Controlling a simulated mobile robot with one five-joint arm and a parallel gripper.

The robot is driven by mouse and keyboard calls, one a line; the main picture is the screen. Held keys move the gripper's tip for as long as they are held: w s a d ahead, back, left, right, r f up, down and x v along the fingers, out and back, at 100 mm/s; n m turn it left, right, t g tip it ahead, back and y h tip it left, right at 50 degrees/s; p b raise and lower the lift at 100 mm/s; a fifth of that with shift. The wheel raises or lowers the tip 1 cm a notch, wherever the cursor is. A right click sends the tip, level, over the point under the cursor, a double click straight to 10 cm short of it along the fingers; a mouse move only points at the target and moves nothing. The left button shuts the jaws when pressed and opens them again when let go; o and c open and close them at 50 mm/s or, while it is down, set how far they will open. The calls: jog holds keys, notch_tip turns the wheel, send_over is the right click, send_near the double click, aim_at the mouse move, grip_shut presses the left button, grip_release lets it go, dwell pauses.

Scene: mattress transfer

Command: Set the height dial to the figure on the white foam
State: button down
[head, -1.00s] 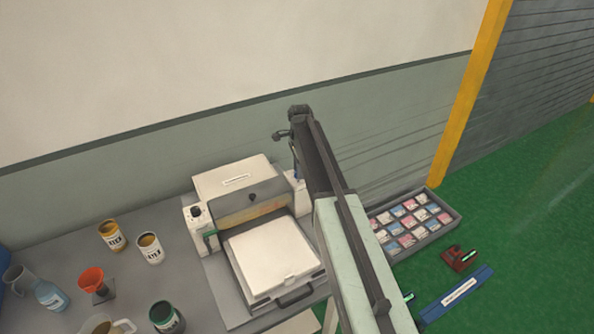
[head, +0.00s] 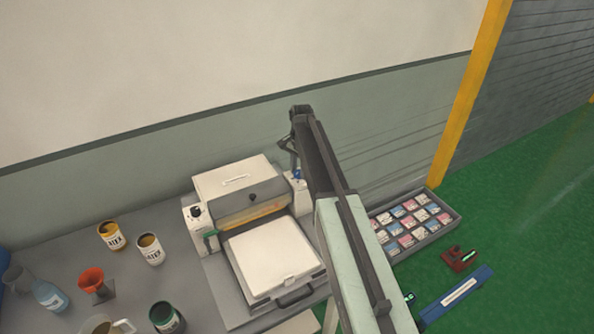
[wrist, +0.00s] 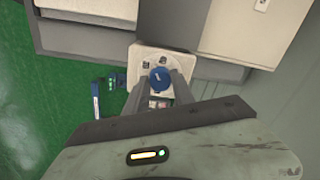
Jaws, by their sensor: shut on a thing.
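The press-like machine (head: 232,188) stands on the grey bench against the wall. A white slab (head: 272,252), which looks like the foam, lies flat on its front bed; I can read no figure on it. A blue dial (wrist: 160,78) sits on a pale housing in the wrist view. A small blue part of it shows beside my arm in the head view (head: 298,174). My gripper (wrist: 163,84) is shut on the blue dial, a finger on each side. My arm partly hides the gripper in the head view. The dial's setting is too small to read.
A black knob (head: 195,211) is on the machine's left side. Paint cans (head: 150,249), an orange funnel (head: 92,280) and a blue bottle (head: 49,296) stand at left. A tray of small packets (head: 412,222) lies right of my arm, with a blue bar (head: 458,298) nearby.

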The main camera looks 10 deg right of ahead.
jog(key=n, duration=0.4)
jog(key=shift+w+d+n, duration=0.1)
jog(key=shift+n, duration=0.3)
dwell(0.4)
jog(key=c, duration=1.1)
grip_release()
jog(key=shift+r, duration=0.1)
notch_tip(320, 180, up, 8)
jog(key=p, duration=0.8)
jog(key=shift+d, duration=0.15)
jog(key=shift+f, duration=0.2)
